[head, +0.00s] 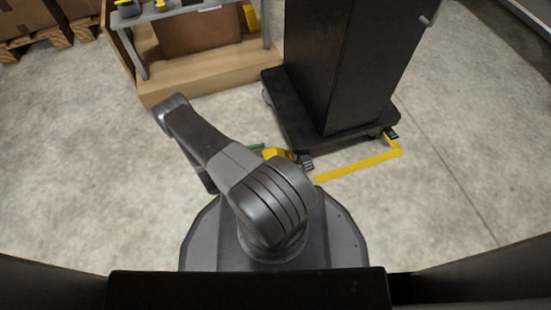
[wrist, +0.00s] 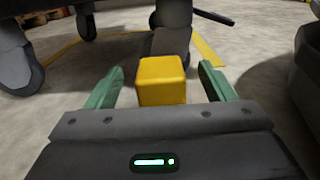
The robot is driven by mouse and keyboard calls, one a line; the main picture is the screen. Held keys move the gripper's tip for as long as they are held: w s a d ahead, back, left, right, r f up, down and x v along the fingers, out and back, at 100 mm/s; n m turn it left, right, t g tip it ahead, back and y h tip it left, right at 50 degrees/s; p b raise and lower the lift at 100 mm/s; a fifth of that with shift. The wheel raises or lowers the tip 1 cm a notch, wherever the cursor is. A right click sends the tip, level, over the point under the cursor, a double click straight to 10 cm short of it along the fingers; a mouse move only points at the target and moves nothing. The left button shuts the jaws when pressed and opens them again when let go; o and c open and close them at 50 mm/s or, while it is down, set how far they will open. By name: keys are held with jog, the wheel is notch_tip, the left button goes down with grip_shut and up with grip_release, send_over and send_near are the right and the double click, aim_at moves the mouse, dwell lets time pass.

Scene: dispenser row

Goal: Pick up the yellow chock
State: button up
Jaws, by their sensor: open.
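The yellow chock (wrist: 162,80) is a small block in the middle of the wrist view. It lies between the two green fingers of my gripper (wrist: 161,70), with a gap showing on each side. My gripper is open. In the head view the chock (head: 278,153) shows partly behind my arm, on the floor by the base of the tall dark cabinet. A bit of green finger (head: 257,147) shows just left of it; the rest of my gripper is hidden by my arm there.
Yellow floor tape (head: 358,166) runs to the right. A wooden bench (head: 200,75) stands at the back left. The floor on the left is clear.

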aim_at(271, 153)
jog(key=shift+b+x, duration=0.6)
jog(key=shift+x, duration=1.7)
jog(key=shift+f, duration=0.15)
jog(key=c, duration=1.2)
jog(key=shift+a, duration=0.1)
